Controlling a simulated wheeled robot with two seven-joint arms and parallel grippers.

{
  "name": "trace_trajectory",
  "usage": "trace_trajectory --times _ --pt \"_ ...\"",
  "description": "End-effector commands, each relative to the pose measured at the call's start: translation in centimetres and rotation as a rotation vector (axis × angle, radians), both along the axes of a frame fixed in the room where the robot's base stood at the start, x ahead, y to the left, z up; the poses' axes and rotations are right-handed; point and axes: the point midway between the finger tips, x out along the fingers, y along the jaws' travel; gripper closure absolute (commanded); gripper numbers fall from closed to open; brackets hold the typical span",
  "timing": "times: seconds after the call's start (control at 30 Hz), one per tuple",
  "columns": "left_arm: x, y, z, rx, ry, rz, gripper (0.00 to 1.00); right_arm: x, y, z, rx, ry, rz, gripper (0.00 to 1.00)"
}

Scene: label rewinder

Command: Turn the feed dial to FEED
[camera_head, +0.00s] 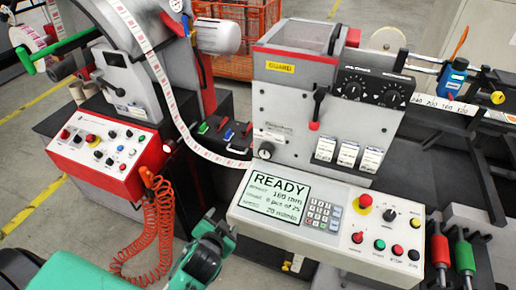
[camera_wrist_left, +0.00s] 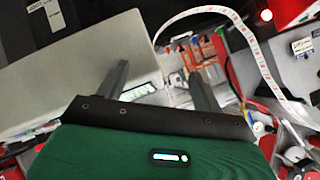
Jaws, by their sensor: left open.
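Several black dials show in the head view, and their labels are too small to read, so I cannot tell which is the feed dial. One knob (camera_head: 265,150) is low on the grey machine front. Another selector knob (camera_head: 389,215) is on the white console (camera_head: 330,240), right of the red emergency button. Two larger dials sit on the black panel (camera_head: 372,88) higher up. My left gripper (camera_head: 216,228) is left of the console's front left corner, apart from every dial. In the left wrist view its two fingers (camera_wrist_left: 158,70) are spread with nothing between them. My right gripper is not in view.
The console screen (camera_head: 277,197) reads READY. A label strip (camera_head: 160,80) curves down to the machine near the low knob. A coiled orange hose (camera_head: 155,230) hangs left of my gripper. A red control box (camera_head: 105,150) stands at left. Red and green handles (camera_head: 440,250) are at lower right.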

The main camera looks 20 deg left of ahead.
Motion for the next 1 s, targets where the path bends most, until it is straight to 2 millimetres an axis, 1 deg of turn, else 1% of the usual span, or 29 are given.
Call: trace_trajectory --times 0.03,0.1,0.13,0.17,0.37,0.5,0.6,0.73,0.87,1.0 --pt "-0.1 0.2 2.0 0.005 -0.022 0.006 0.32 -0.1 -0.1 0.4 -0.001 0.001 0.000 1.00" --pt "-0.2 0.4 4.2 0.011 -0.048 0.015 0.32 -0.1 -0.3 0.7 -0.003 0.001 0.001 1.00" --pt "0.4 0.3 3.7 0.031 -0.066 0.001 0.32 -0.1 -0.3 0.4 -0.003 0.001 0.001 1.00" --pt "0.9 0.2 3.8 0.046 -0.088 -0.010 0.32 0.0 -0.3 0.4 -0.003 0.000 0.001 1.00" --pt "4.1 -1.0 5.4 0.165 -0.246 -0.101 0.32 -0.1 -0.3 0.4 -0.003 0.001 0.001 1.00" --pt "6.3 -2.6 6.9 0.271 -0.375 -0.196 0.32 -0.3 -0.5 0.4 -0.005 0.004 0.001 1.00" --pt "7.5 -4.0 7.7 0.342 -0.455 -0.267 0.32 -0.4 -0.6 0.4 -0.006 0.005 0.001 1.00" --pt "8.2 -5.3 8.2 0.393 -0.514 -0.325 0.32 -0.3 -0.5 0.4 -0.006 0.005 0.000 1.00" --pt "8.8 -5.6 8.5 0.407 -0.530 -0.340 0.32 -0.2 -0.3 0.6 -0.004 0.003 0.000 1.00" --pt "10.3 -5.6 8.6 0.407 -0.529 -0.340 0.32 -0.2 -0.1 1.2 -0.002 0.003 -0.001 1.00"
